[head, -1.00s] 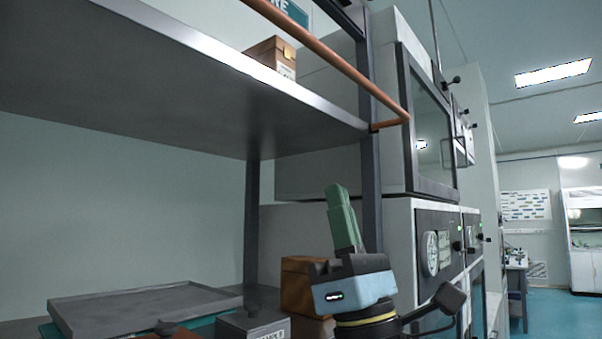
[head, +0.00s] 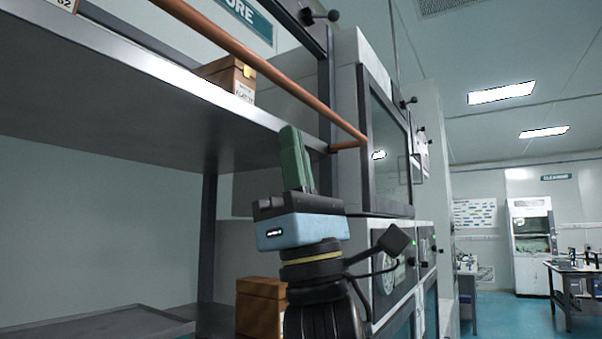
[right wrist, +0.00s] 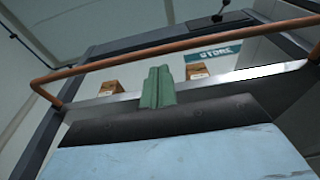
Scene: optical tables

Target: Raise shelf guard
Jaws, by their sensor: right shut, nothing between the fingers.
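The shelf guard (head: 262,68) is a copper-coloured bar along the front of the upper shelf, bent back to the shelf's post at its right end. It also crosses the right wrist view (right wrist: 180,47), with the shelf edge beyond it. My right gripper (head: 296,158) points up, its green fingers shut and empty. In the head view it is below the bar and in front of the shelf's underside. In the right wrist view its fingertips (right wrist: 158,70) show a little below the bar, with a gap between them. My left gripper is not in view.
The upper shelf (head: 130,65) carries a brown box (head: 226,78) behind the bar. Another brown box (head: 262,306) and a grey tray (head: 100,326) are below. Grey cabinets (head: 385,150) stand close on the right. Open floor lies farther right.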

